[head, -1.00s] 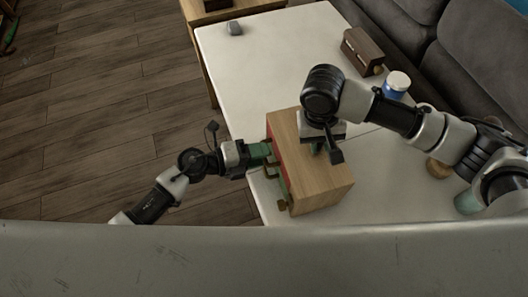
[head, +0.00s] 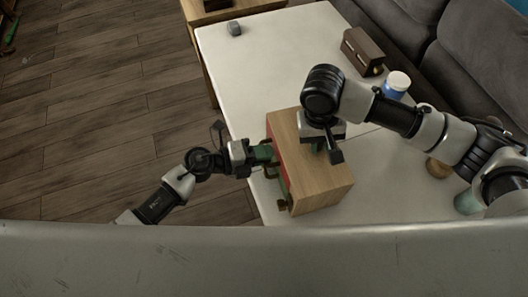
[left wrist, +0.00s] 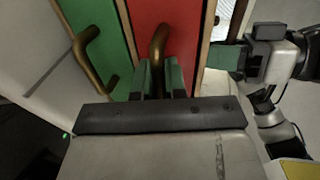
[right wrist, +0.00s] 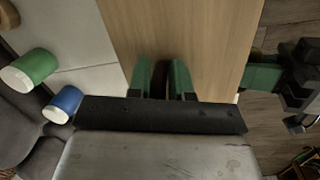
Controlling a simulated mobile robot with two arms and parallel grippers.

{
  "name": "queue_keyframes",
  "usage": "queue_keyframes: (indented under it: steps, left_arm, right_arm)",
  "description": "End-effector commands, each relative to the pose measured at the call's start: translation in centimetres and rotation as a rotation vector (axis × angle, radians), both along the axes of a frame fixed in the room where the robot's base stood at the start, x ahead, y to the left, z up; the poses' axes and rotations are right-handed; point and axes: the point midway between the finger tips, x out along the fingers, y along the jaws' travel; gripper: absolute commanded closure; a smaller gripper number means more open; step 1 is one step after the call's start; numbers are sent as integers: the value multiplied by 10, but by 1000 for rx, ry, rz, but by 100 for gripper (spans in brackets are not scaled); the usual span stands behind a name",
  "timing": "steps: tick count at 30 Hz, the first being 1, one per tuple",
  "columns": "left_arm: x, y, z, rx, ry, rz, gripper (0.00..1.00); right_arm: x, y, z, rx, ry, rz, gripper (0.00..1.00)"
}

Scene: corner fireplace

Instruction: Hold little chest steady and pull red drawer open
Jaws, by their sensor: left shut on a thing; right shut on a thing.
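The little chest (head: 322,185) is a light wooden box on the white table, its drawer side facing left in the head view. My left gripper (head: 268,153) is at that side. In the left wrist view, its green fingers are shut on the curved brass handle (left wrist: 160,42) of the red drawer (left wrist: 185,25). The red front looks about level with the chest frame. My right gripper (head: 318,147) is on top of the chest, and in the right wrist view its fingers (right wrist: 161,80) are shut on a dark, narrow part there, mostly hidden.
A green drawer front (left wrist: 98,18) with its own brass handle sits beside the red one. On the white table (head: 250,75) are a dark brown box (head: 361,50), a blue jar with a white lid (head: 396,86) and a small grey object (head: 235,28). A grey sofa (head: 470,60) borders the table.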

Motion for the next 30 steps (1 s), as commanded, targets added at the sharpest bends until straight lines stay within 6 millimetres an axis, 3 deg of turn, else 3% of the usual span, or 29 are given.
queue_keyframes:
  steps: [12,23,24,28,30]
  left_arm:
    - [-22,72,-2,3,5,1,100]
    - [-24,76,-1,0,4,-1,100]
    - [-24,76,-1,-1,3,-2,82]
    - [-23,76,-1,-1,2,-2,63]
    - [-23,76,0,-1,2,-1,63]
  right_arm:
    - [0,-1,0,-3,-1,-4,100]
    - [0,-1,0,-3,-1,-5,100]
    - [1,-1,0,-3,-1,-5,100]
    - [0,-1,0,-3,-1,-4,100]
    - [0,-1,0,-3,-1,-4,100]
